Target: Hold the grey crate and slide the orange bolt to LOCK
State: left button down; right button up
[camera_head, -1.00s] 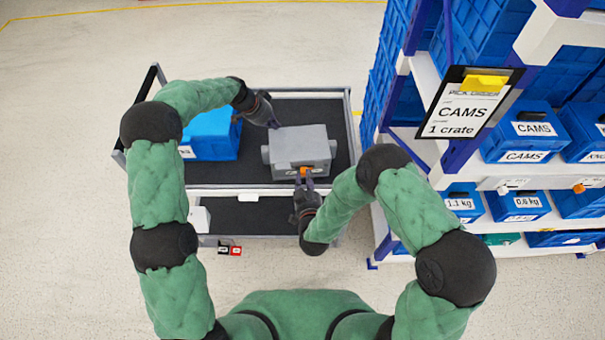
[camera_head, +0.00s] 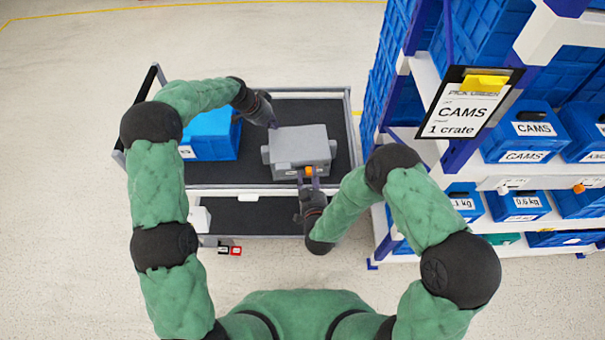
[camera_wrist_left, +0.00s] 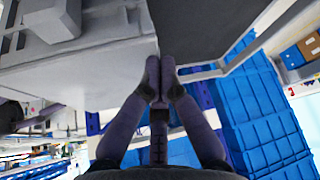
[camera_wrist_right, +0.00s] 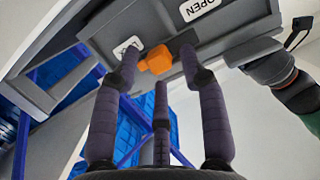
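My right gripper (camera_head: 309,181) is in front of that face. Its fingers stand apart on either side of the bolt, with a gap at one side. My left gripper (camera_head: 272,125) is at the crate's far left corner, fingertips together (camera_wrist_left: 160,95); whether they touch the crate I cannot tell.
A blue crate (camera_head: 210,136) stands on the cart, left of the grey crate. A shelf rack with blue bins (camera_head: 534,130) stands to the right, with a CAMS sign (camera_head: 465,108). The cart's top is bare around the grey crate's right side.

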pick_arm(q)
jog(key=shift+s+f, duration=0.35)
jog(key=shift+f, duration=0.2)
pick_arm(e)
jog(key=shift+s, duration=0.1)
jog(key=shift+v, duration=2.45)
pick_arm(q)
jog(key=shift+w+r+p, duration=0.2)
jog(key=shift+r+p, duration=0.1)
jog(key=shift+r, duration=0.9)
jog(key=shift+w+r+p, duration=0.15)
jog(key=shift+r+p, duration=0.5)
jog(key=shift+r, duration=1.55)
pick_arm(e)
jog(key=shift+r, duration=0.9)
